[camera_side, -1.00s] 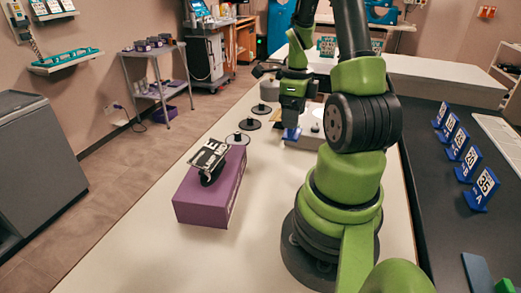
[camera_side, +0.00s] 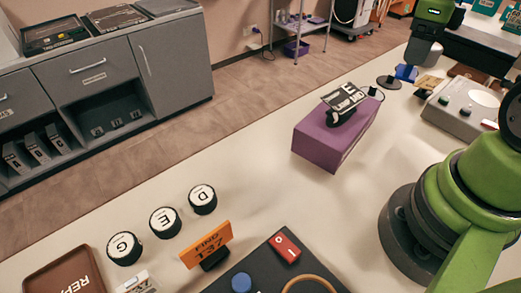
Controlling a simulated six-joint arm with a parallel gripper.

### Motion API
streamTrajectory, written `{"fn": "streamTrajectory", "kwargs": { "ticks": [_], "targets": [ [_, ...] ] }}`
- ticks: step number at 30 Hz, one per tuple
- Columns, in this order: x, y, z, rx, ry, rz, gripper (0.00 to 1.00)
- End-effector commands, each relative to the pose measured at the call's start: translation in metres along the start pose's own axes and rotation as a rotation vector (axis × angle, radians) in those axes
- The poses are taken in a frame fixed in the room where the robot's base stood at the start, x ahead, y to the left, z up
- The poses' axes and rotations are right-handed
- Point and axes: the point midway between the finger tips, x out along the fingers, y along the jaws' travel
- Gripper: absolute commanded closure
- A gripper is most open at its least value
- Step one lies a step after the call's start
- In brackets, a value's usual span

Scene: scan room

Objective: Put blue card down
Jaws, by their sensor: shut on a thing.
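My gripper (camera_side: 414,60) is at the top right, pointing down, small and dark below a green arm link. It is shut on the blue card (camera_side: 406,73), whose lower part shows beneath the fingers. The card is at or just above the pale table (camera_side: 240,165); I cannot tell whether it touches. The fingers themselves are hard to make out at this distance.
A purple box (camera_side: 320,146) with a tilted black-and-white sign stands left of my gripper. A dark disc (camera_side: 389,82) lies close by the card. A grey button panel (camera_side: 462,107) is to the right. Lettered knobs (camera_side: 165,222) and an orange sign (camera_side: 208,245) stand in front.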

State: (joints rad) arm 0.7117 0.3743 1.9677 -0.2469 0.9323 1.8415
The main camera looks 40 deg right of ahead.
Motion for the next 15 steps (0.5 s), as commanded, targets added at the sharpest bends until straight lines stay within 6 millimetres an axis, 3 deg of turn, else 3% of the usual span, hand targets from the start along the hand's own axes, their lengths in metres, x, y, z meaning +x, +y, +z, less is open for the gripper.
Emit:
{"fn": "streamTrajectory", "kwargs": {
  "ticks": [3,8,15],
  "targets": [
    [0.0,0.023,0.046,-0.187,0.0,0.0,0.6],
    [0.0,0.069,0.103,-0.442,-0.001,0.0,0.6],
    [0.0,0.163,0.163,-0.82,-0.001,0.0,0.6]
  ]
}}
